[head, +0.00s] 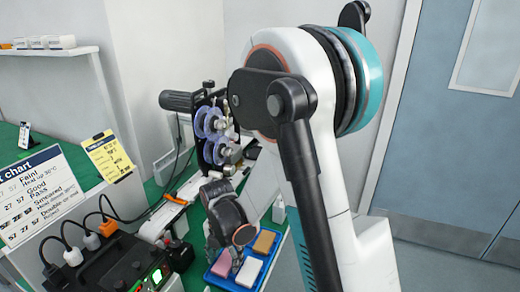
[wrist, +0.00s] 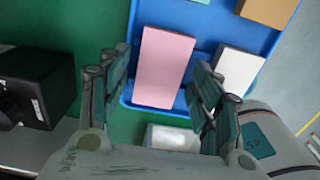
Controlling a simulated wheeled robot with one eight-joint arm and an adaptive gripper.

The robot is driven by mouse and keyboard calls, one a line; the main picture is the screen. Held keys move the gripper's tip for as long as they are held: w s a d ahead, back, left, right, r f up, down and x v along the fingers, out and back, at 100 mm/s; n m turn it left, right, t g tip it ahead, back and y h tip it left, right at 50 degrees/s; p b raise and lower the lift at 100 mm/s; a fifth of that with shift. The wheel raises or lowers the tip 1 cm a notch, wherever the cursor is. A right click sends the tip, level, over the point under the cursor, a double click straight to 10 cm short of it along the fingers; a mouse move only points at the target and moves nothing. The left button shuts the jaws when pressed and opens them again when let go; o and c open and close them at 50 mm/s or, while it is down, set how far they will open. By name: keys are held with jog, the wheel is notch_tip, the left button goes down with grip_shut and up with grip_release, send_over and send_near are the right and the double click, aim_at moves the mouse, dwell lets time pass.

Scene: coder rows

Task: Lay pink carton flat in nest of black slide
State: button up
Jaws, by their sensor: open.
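The pink carton (wrist: 165,67) lies in the blue tray (wrist: 203,45), near its left side in the wrist view. It also shows in the head view (head: 222,264), partly covered by my gripper. My gripper (wrist: 160,58) is open and empty, with one finger on each side of the carton in the picture. I cannot tell how far above it the fingertips are. In the head view my gripper (head: 238,248) hangs over the tray. I cannot make out the black slide or its nest for sure; a black block (wrist: 38,85) stands left of the tray.
A white carton (head: 249,272) and an orange-brown carton (head: 265,241) share the tray. The coder with blue spools (head: 212,125) stands behind. A black control box (head: 125,265) with cables and a chart sign (head: 45,190) are at the left.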

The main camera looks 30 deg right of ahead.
jog(key=shift+c, duration=0.5)
jog(key=c, duration=0.6)
jog(key=shift+r, duration=0.1)
jog(key=shift+r+p, duration=1.75)
jog(key=shift+r, duration=0.7)
